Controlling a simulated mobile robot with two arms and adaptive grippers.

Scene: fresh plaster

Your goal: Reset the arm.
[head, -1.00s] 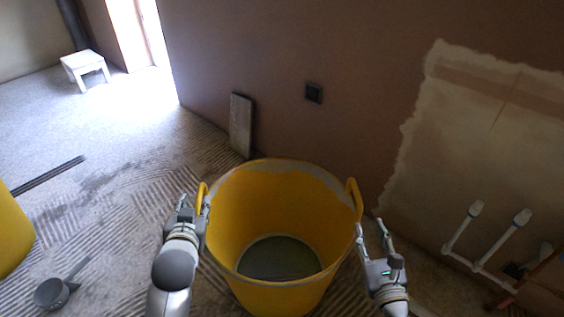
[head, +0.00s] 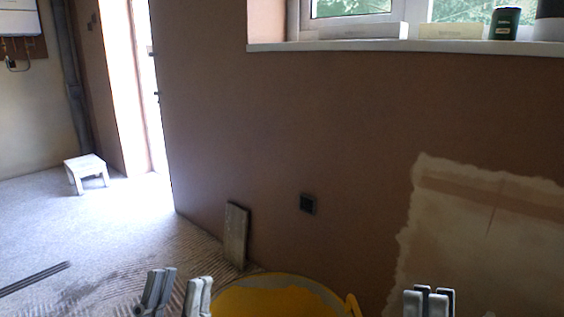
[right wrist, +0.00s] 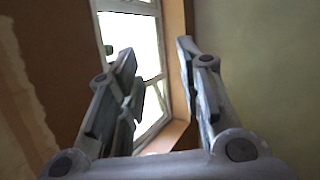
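My left gripper (head: 180,277) shows at the bottom of the head view, to the left of the yellow bucket (head: 262,299). Its two fingers point up and stand apart, with nothing between them. My right gripper (head: 428,293) is at the bottom right of the head view, right of the bucket and in front of the wall. In the right wrist view its fingers (right wrist: 158,72) are spread wide and empty, pointing towards the window. Only the bucket's upper rim and one handle (head: 352,304) show; the rest is cut off below.
A board (head: 234,236) leans on the brown wall behind the bucket. A white step stool (head: 86,172) stands at the far left near the bright doorway. A window sill (head: 370,46) with several items runs along the top right. The floor (head: 130,225) at left is mostly clear.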

